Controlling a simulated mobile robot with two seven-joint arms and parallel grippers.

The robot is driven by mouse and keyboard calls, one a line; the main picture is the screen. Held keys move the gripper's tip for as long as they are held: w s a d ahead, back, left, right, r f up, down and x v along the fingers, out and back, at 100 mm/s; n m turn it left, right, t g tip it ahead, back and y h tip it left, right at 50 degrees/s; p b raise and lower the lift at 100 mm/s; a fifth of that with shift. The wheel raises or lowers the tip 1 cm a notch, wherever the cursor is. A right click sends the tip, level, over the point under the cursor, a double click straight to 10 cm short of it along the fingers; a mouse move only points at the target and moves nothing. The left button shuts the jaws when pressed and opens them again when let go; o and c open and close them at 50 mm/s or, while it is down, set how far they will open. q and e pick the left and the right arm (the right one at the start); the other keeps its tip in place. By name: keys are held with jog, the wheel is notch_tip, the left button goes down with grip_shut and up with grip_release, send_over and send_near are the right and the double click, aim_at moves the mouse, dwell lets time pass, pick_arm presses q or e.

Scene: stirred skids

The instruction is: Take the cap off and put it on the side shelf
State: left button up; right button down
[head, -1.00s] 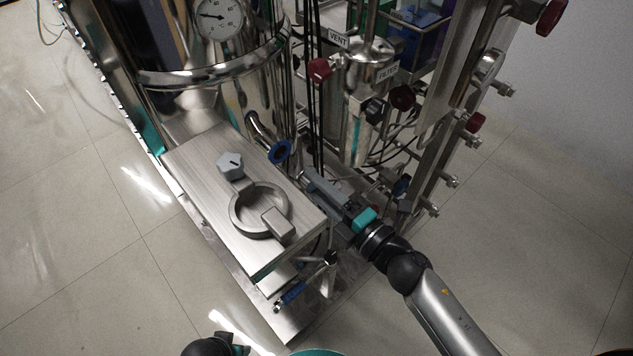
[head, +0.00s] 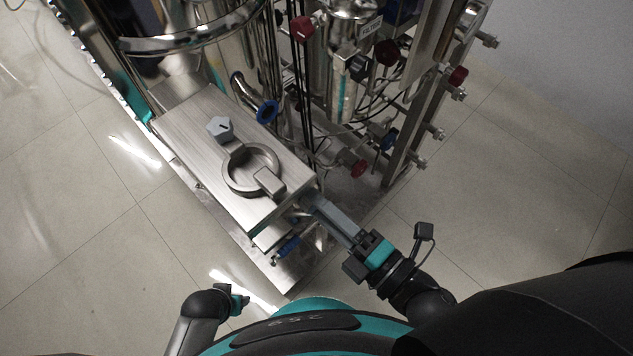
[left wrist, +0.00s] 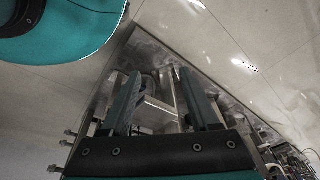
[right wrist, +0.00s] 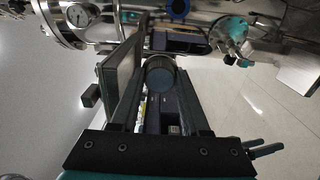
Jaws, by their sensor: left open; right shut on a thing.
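My right gripper (head: 318,203) is at the near right corner of the brushed-steel box, its long grey fingers pointing at the skid. In the right wrist view (right wrist: 162,75) it is shut on a round, dark blue-grey piece, which looks like the cap (right wrist: 160,78). In the head view the cap cannot be made out. The flat top of the steel box (head: 190,125) may be the side shelf; I cannot tell for sure. My left gripper (head: 240,300) is open and empty, low and near my base; its spread fingers show in the left wrist view (left wrist: 165,90).
A steel frame stands at right. Floor (head: 520,180) is clear on both sides.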

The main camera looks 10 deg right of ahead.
jog(key=shift+s+r, duration=0.2)
jog(key=shift+s, duration=0.3)
pick_arm(q)
jog(key=s+a+f+p, duration=0.2)
jog(key=s+a+f, duration=0.4)
jog(key=s, duration=0.3)
jog(key=shift+f+y, duration=0.3)
jog(key=shift+f, duration=0.6)
pick_arm(e)
jog(key=w+d+r+m+t+h, duration=0.1)
jog(key=w+d+r+m+h, duration=0.2)
jog(key=r, duration=0.4)
jog(key=w+d+r+m+t+h, duration=0.2)
jog(key=w+d+r+m+h, duration=0.2)
jog(key=w+d+r+h, duration=0.2)
jog(key=shift+w+d+r+h, duration=0.15)
jog(key=shift+d+r+h, duration=0.3)
jog(key=shift+d+h, duration=0.45)
